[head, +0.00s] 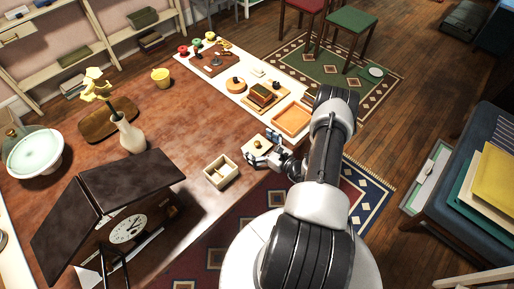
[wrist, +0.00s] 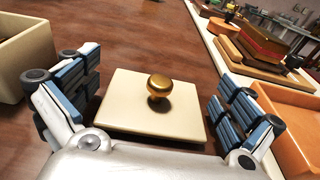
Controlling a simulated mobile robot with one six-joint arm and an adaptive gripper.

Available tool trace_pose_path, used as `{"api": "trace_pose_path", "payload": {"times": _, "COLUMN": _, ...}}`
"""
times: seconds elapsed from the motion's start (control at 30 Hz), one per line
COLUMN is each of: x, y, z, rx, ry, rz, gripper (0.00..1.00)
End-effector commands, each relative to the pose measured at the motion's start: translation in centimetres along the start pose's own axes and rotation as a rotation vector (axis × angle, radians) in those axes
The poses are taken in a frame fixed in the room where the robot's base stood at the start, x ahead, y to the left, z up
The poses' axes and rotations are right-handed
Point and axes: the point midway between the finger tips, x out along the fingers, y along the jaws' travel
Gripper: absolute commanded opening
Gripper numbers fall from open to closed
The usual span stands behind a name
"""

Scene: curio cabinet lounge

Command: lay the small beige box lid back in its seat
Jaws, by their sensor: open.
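The small beige box lid (wrist: 130,115) is a flat cream square with a round brass knob (wrist: 159,85) on top. It lies flat on the brown table, and the lid also shows in the head view (head: 253,147), partly behind my gripper. The open beige box (head: 220,171) stands on the table to the left of the lid, with a divider inside. Its corner shows at the left of the wrist view (wrist: 25,55). My gripper (wrist: 155,105) is open, its two fingers on either side of the lid and knob. Nothing is held.
Brown table (head: 175,115) beyond the box is clear.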

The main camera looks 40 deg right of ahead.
Motion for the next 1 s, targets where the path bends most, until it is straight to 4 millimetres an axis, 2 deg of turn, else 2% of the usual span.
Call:
{"api": "trace_pose_path", "payload": {"times": 0.23, "x": 0.08, "y": -0.02, "z": 0.03, "rx": 0.0, "ry": 0.0, "rz": -0.001, "gripper": 0.99}}
{"api": "trace_pose_path", "payload": {"times": 0.77, "x": 0.05, "y": 0.0, "z": 0.01, "rx": 0.0, "ry": 0.0, "rz": 0.0, "gripper": 0.63}}
{"api": "trace_pose_path", "payload": {"times": 1.0, "x": 0.05, "y": 0.0, "z": 0.05, "rx": 0.0, "ry": 0.0, "rz": 0.0, "gripper": 0.62}}
